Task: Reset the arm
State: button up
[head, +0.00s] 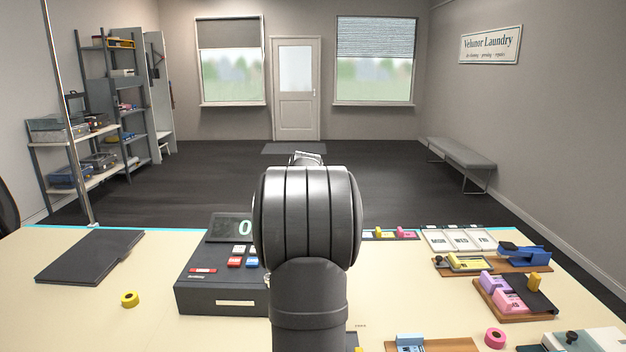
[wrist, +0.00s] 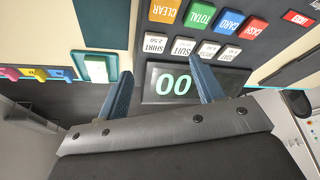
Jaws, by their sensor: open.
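My arm stands upright in the middle of the head view and hides my gripper there. In the wrist view my gripper (wrist: 163,88) shows two dark blue fingers spread wide apart with nothing between them. Past the fingers is the dark cash register, upside down in that view, with its display (wrist: 172,84) reading 00. Its coloured keys include a green TOTAL key (wrist: 202,14). In the head view the register (head: 210,292) stands on the counter just left of my arm, which covers its right part.
The cream counter (head: 75,315) holds a dark folder (head: 90,257) and a yellow tape roll (head: 130,299) at left. At right are day cards (head: 461,240), a blue stapler-like tool (head: 524,254), tagged blocks (head: 509,298) and a pink roll (head: 495,338). The counter's left front is mostly clear.

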jog(key=d+m, duration=0.1)
jog(key=d, duration=0.5)
jog(key=shift+s+d, duration=0.25)
jog(key=shift+s, duration=0.2)
